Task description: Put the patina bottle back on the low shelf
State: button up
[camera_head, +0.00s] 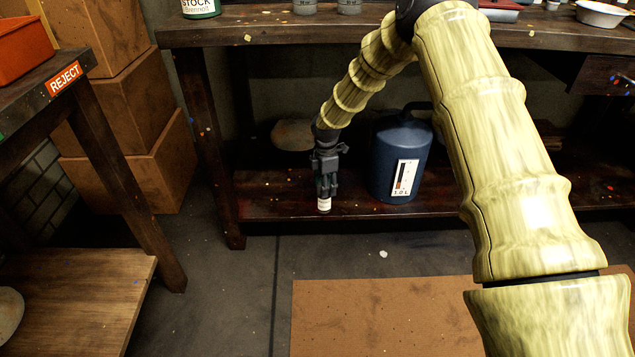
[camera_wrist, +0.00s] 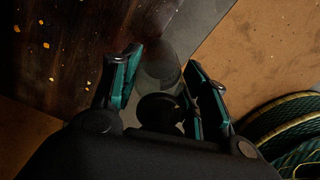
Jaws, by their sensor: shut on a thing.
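My gripper (camera_head: 326,178) points down over the front of the low shelf (camera_head: 275,203), shut on a small bottle (camera_head: 324,203). In the head view only the bottle's lower part with a pale label shows; the fingers hide the rest. In the wrist view my gripper (camera_wrist: 163,88) has its teal-padded fingers either side of the bottle (camera_wrist: 158,72), which looks glassy with a dark round top. The bottle is about upright at the shelf's front edge. I cannot tell whether its base touches the wood.
A blue jug (camera_head: 390,160) marked 1.0 L stands on the low shelf just right of my gripper. A rounded brownish thing (camera_head: 293,134) lies behind. The workbench top (camera_head: 265,30) overhangs the shelf. A brown mat (camera_head: 380,315) lies on the floor in front.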

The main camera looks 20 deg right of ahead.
jog(key=w+f+b, duration=0.4)
jog(key=w+b, duration=0.2)
jog(key=w, duration=0.4)
jog(key=shift+w+a+f, duration=0.15)
jog(key=shift+a+f, duration=0.05)
jog(key=shift+a, duration=0.2)
jog(key=o, duration=1.4)
jog(key=shift+f, duration=0.15)
jog(key=shift+c, duration=0.2)
